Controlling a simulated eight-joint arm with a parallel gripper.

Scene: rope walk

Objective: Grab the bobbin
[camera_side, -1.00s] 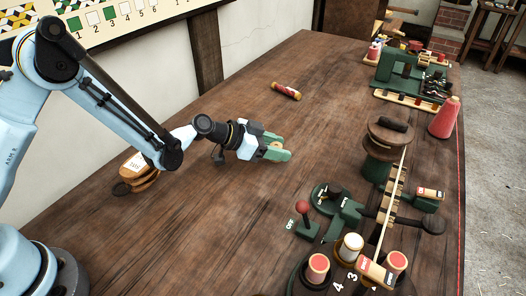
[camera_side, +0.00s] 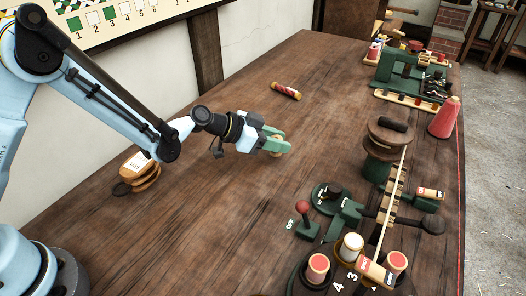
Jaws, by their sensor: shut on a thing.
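My gripper (camera_side: 274,143) is in the middle of the table, its green fingers shut on a small tan, round-ended thing, which looks like the wooden bobbin (camera_side: 277,154). Most of it is hidden by the fingers; only its rounded end shows below them. I cannot tell whether it touches the table. A red and yellow wound roll (camera_side: 286,91) lies on the table beyond the gripper, apart from it.
On the right stand a green and wood machine (camera_side: 386,140), a red cone (camera_side: 444,118) and numbered spools (camera_side: 318,267) at the front. A red-knobbed lever (camera_side: 304,214) stands nearer. A tagged wooden stack (camera_side: 142,172) is at left. Table around the gripper is clear.

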